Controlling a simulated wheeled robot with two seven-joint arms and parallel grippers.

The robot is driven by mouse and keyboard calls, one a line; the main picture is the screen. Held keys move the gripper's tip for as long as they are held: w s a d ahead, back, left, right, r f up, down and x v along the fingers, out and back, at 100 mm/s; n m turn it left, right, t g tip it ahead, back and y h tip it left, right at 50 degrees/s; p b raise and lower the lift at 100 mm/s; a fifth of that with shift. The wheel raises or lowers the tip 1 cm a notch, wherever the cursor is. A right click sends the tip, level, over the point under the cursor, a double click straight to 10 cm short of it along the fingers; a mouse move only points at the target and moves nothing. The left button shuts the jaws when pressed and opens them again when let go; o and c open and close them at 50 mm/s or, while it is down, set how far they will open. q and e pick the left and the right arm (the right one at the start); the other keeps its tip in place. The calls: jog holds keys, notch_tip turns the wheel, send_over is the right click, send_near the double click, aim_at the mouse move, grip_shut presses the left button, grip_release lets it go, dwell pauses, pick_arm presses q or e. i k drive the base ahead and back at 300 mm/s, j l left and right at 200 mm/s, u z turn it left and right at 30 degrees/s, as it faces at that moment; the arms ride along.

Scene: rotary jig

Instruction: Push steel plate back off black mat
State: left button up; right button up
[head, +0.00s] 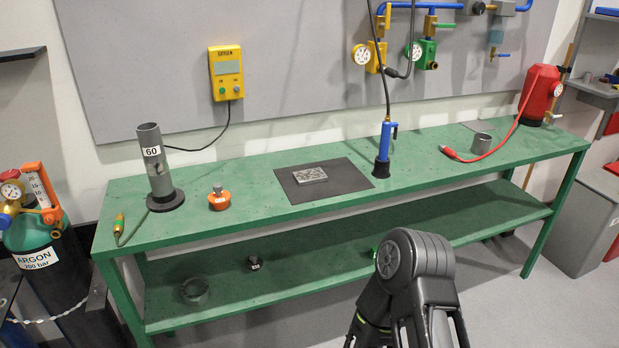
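The steel plate (310,174) is a small grey rectangular piece with a mottled top. It lies flat on the black mat (340,183), around the middle of the mat, with bare mat on all sides. The mat lies on the green bench top. Neither of my grippers shows in the head view. A dark arm link of mine is at the bottom, right of centre, in front of the bench and well apart from the plate.
A blue torch (385,142) stands upright just right of the mat. An orange-based piece (219,200) and a grey pipe marked 60 (154,160) stand to the left. The wall panel (300,60) rises behind the bench (250,222). A red hose (497,145) lies at right.

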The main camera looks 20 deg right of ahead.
aim_at(304, 177)
jog(key=l+u, duration=0.35)
jog(key=i+l+u, duration=0.1)
jog(key=l+u, duration=0.45)
jog(key=u, duration=0.15)
jog(key=k+l, duration=0.1)
jog(key=l, duration=0.4)
jog(key=l+u, duration=0.15)
jog(key=l, duration=0.35)
jog(key=k+l, duration=0.15)
jog(key=l, duration=0.3)
